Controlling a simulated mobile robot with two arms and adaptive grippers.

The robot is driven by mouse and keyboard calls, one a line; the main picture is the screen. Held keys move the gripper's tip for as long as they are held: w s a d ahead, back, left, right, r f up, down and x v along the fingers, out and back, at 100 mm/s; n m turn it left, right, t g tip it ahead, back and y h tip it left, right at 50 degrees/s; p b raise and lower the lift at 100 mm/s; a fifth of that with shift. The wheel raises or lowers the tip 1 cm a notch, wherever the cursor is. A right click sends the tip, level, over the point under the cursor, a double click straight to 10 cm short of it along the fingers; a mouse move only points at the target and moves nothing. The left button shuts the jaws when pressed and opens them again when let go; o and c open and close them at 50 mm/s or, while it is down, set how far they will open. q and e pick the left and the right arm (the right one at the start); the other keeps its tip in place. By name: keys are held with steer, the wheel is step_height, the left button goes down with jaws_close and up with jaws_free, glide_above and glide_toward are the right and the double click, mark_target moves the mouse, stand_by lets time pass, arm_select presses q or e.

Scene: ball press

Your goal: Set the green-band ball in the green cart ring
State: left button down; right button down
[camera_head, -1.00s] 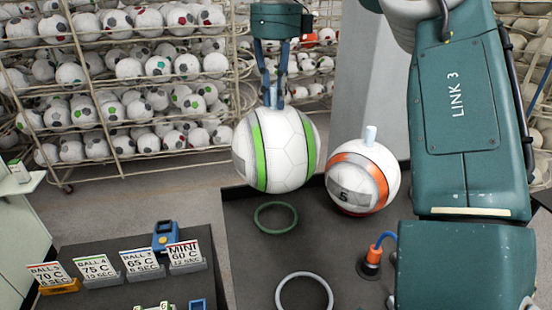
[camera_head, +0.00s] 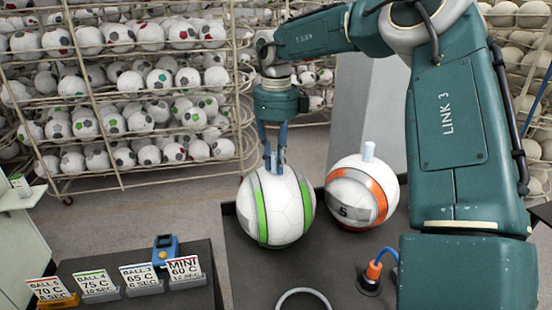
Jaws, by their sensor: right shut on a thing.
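The green-band ball (camera_head: 285,210), white with two green stripes, is low over the dark cart top (camera_head: 245,285). My right gripper (camera_head: 274,165) is above it, shut on the light stem at its top. The green ring seen earlier is hidden behind the ball now. Whether the ball touches the ring I cannot tell. My left gripper is not in view.
An orange-band ball (camera_head: 362,192) marked 5 stands close on the right. A grey ring (camera_head: 303,299) lies empty in front. An orange plug with a blue cable (camera_head: 373,272) is at the right. Several label cards (camera_head: 140,278) and a blue device (camera_head: 166,248) are on the left table.

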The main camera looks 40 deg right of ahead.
steer(key=shift+a, duration=0.1)
steer(key=shift+f, duration=0.15)
steer(key=c, duration=1.6)
jaws_free()
steer(key=shift+r, duration=0.6)
step_height(320, 180, up, 10)
steer(key=shift+f+b, duration=0.1)
steer(key=shift+b, duration=0.45)
steer(key=shift+r, duration=0.75)
